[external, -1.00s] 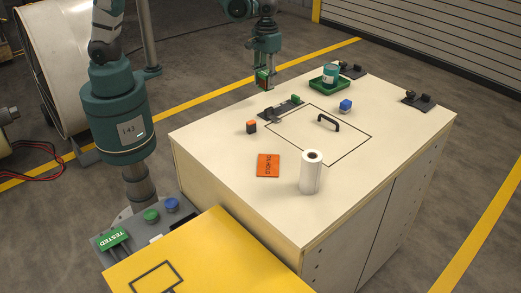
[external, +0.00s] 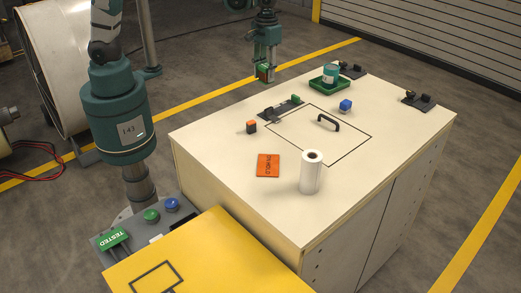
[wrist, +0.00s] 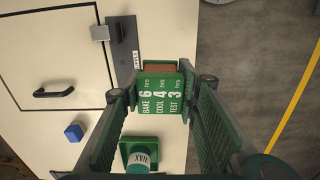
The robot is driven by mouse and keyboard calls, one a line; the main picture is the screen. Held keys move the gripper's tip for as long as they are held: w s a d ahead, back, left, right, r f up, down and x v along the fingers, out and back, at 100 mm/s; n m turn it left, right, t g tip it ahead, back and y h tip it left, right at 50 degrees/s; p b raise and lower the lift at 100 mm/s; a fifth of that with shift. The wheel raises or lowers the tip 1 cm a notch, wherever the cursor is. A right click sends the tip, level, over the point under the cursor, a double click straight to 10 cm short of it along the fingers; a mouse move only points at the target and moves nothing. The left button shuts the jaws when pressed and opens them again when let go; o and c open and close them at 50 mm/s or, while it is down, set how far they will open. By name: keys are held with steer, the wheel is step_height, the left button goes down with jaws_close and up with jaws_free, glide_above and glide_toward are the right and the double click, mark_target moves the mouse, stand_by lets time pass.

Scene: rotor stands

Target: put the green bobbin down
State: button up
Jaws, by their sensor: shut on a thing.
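My gripper (external: 264,74) is shut on the green bobbin and holds it raised near the worktop's far-left edge in the external view. In the wrist view the green bobbin (wrist: 160,95) sits between the two fingers, with white print reading BAKE 6, COOL 4, TEST 3 and a brown band at its top end. In the external view it is small and dark green (external: 263,69). A dark stand plate (wrist: 122,45) with a silver block lies on the worktop below. In the external view, a small green piece (external: 297,99) is at the plate's far end.
A green tray (external: 319,86) with a wax jar (external: 330,74), a blue block (external: 345,105), an orange-topped block (external: 251,127), a black handle (external: 328,122), an orange card (external: 268,165) and a white roll (external: 311,172) are on the worktop. Two dark stands (external: 419,100) (external: 352,70) are at the back.

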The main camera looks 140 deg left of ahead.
steer(key=w+d, duration=0.2)
steer(key=d, duration=2.4)
steer(key=shift+r+n+p, duration=0.15)
steer(key=shift+n+p, duration=0.25)
steer(key=shift+f, duration=2.95)
steer(key=shift+f, duration=0.1)
steer(key=shift+f, duration=1.95)
steer(key=shift+f+b, duration=0.2)
steer(key=shift+b, duration=0.25)
steer(key=o, duration=1)
